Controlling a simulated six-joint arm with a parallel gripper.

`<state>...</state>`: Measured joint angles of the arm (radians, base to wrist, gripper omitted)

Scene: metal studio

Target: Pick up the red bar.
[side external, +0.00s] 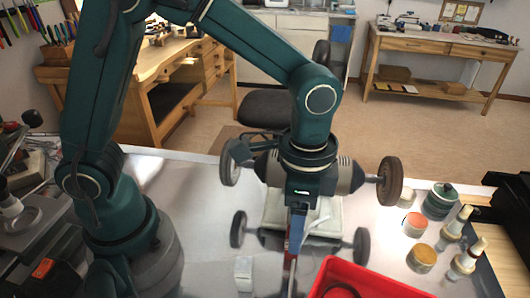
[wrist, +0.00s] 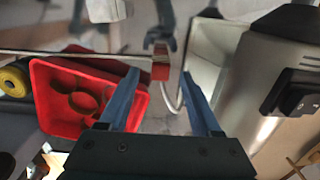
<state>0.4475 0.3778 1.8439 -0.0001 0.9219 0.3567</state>
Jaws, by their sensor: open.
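The red bar shows in the wrist view as a small red block face (wrist: 160,70), seen nearly end-on between and slightly beyond the finger tips. My gripper (wrist: 160,76) has two blue fingers, spread apart, with a gap on both sides of the red face. In the side view my gripper (side external: 292,248) points down at the metal table in front of a grey machine with wheels. A narrow red strip shows beside the blue finger there; I cannot tell whether it is the bar. Most of the bar's length is hidden.
A red bin (side external: 332,266) stands close to the right of my gripper; it also shows in the wrist view (wrist: 45,85). A small white block (side external: 243,272) lies to the left. The grey machine (side external: 345,176) is just behind. Several jars and bottles stand at the right.

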